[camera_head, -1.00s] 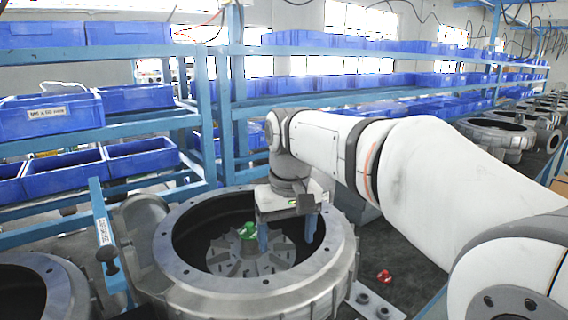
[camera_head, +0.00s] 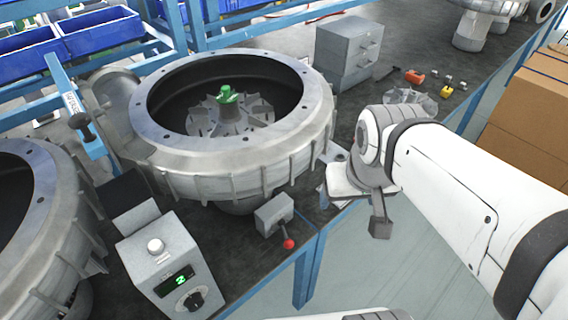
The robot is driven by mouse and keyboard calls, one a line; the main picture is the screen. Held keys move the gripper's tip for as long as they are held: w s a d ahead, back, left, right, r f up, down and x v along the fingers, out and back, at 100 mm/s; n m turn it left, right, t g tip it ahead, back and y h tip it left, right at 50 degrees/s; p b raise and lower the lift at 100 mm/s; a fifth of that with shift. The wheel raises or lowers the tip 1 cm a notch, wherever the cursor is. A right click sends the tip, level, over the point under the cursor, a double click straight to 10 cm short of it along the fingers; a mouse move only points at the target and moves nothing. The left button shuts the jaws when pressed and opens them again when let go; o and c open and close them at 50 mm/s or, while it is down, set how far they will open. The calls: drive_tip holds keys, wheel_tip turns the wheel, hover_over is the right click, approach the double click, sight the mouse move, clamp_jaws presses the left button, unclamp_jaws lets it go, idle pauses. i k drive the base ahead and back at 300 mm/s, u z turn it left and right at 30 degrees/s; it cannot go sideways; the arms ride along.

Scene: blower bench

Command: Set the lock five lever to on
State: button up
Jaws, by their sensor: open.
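A small grey box (camera_head: 274,213) with a short lever ending in a red ball (camera_head: 288,244) sits at the bench's front edge, below the large round housing. The lever slants down and to the right. I cannot read any lock number on it. Another lever with a black knob (camera_head: 80,121) stands by a labelled blue post (camera_head: 66,92) at the left; its label is too small to read. My gripper (camera_head: 380,230) is open and empty, pointing down, to the right of the red-ball lever and apart from it. Its far finger is mostly hidden.
The round grey housing (camera_head: 245,160) holds a bladed wheel with a green part (camera_head: 228,94). A control box (camera_head: 160,262) with a green display stands left of the red-ball lever. A grey cabinet (camera_head: 347,50) and small coloured parts (camera_head: 414,76) lie behind. The floor in front is clear.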

sight(289, 243)
drive_tip(key=u, duration=0.25)
drive_tip(key=k, duration=1.75)
drive_tip(key=z, duration=0.6)
drive_tip(key=i, duration=0.95)
drive_tip(key=z, duration=0.05)
